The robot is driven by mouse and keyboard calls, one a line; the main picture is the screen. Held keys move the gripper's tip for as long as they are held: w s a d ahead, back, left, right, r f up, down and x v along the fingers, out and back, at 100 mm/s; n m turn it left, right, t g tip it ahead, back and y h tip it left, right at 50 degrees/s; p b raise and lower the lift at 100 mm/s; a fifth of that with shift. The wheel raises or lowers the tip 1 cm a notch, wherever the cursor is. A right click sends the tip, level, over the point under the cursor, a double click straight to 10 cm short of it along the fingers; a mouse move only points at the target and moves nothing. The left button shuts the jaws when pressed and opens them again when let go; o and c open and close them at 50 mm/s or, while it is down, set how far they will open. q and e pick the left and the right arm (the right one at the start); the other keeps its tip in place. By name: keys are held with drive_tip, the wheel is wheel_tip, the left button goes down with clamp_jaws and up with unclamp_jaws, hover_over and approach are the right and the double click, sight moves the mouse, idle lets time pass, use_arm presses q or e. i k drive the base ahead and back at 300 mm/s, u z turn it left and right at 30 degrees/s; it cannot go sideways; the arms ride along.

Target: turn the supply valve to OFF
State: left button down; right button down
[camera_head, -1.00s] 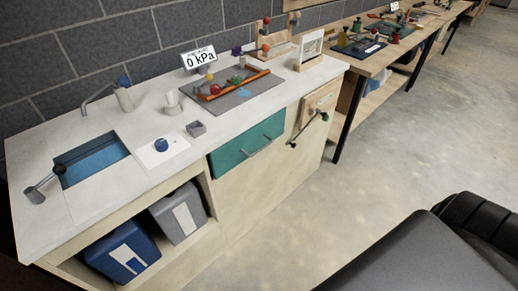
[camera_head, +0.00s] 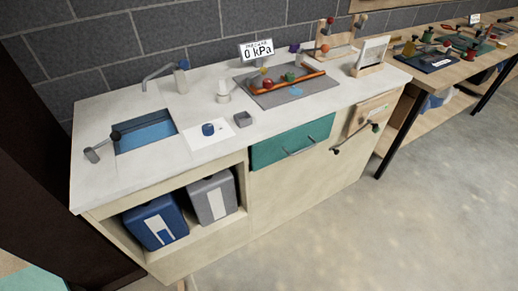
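A grey board (camera_head: 290,95) on the counter carries an orange pipe (camera_head: 300,80) with a red knob (camera_head: 267,84) and a green knob (camera_head: 289,77). A sign reading 0 kPa (camera_head: 257,50) stands behind it. A blue knob (camera_head: 208,129) sits on a white plate at the counter's middle. A dark-ended lever (camera_head: 352,138) is on the cabinet front at the right. No readable label shows which one is the supply valve, and its setting is too small to tell. Neither of my grippers is in view.
The counter (camera_head: 110,181) has a sink (camera_head: 147,134) and tap. A teal drawer (camera_head: 292,143) is shut. Blue (camera_head: 152,221) and grey (camera_head: 213,197) containers stand in the open shelf below. A workbench (camera_head: 447,76) stands at the right. The floor (camera_head: 390,230) in front is clear.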

sight(208, 130)
drive_tip(key=z, duration=0.5)
drive_tip(key=k, duration=0.9)
drive_tip(key=z, duration=0.35)
